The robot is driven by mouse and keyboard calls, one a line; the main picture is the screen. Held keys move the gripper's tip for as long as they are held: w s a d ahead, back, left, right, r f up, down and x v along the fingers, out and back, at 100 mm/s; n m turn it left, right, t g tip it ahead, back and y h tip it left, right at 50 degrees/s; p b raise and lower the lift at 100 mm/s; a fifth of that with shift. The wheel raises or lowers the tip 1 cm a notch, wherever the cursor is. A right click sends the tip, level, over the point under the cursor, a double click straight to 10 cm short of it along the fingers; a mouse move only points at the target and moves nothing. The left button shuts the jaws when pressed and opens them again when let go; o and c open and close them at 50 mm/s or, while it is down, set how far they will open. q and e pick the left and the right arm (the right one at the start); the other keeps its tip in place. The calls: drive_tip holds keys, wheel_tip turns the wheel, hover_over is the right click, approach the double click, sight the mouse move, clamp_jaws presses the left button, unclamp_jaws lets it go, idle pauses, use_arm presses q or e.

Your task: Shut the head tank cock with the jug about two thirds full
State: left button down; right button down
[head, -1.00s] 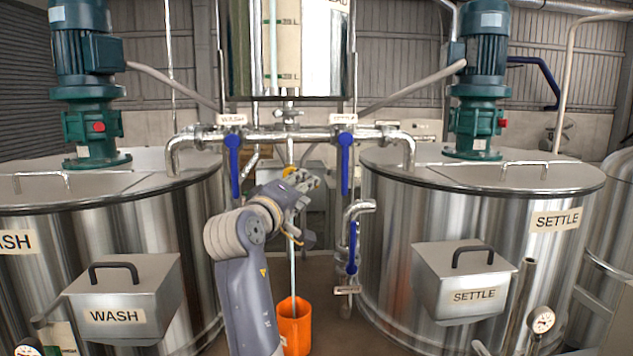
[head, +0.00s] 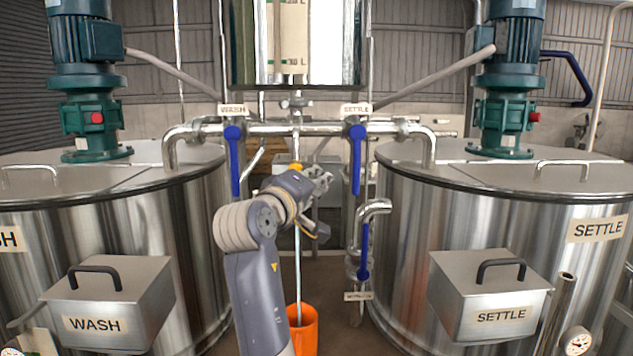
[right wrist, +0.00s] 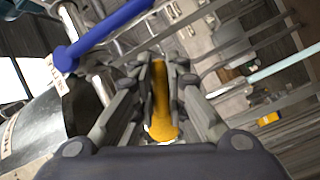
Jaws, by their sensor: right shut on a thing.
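The head tank (head: 296,45) hangs at top centre, with a pale sight gauge on its front. Below its pipework is the cock, with a yellow handle (head: 295,166) that also shows in the right wrist view (right wrist: 162,105). My right gripper (head: 322,181) is at the cock, its fingers (right wrist: 160,85) closed around the yellow handle. A thin pale stream (head: 297,260) falls from the cock, and it also shows in the right wrist view (right wrist: 270,70). It drops into the orange jug (head: 306,335) on the floor. The liquid level in the jug is hidden. My left gripper is out of view.
The WASH tank (head: 190,235) stands left and the SETTLE tank (head: 400,240) right, each with a box on its front. Blue levers (head: 233,155) (head: 357,155) hang from the crossing pipe, and another blue lever (head: 364,250) sits lower right.

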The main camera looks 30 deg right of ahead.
drive_tip(key=shift+s+d+r+n+t+h+p, duration=0.15)
drive_tip(key=shift+r+n+h+p, duration=0.15)
drive_tip(key=shift+n, duration=0.25)
drive_tip(key=shift+d+r+n+t+h+p, duration=0.1)
drive_tip(key=shift+r+n+t+h+p, duration=0.1)
drive_tip(key=shift+r+n, duration=0.25)
drive_tip(key=shift+r+n+t+h+p, duration=0.35)
drive_tip(key=shift+r+n+p, duration=0.1)
drive_tip(key=shift+n, duration=0.65)
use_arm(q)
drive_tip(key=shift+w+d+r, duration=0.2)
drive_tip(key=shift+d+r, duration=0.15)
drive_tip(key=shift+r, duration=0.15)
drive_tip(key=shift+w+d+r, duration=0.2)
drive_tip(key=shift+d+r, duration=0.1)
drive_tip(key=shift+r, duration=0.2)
use_arm(e)
drive_tip(key=shift+n, duration=0.4)
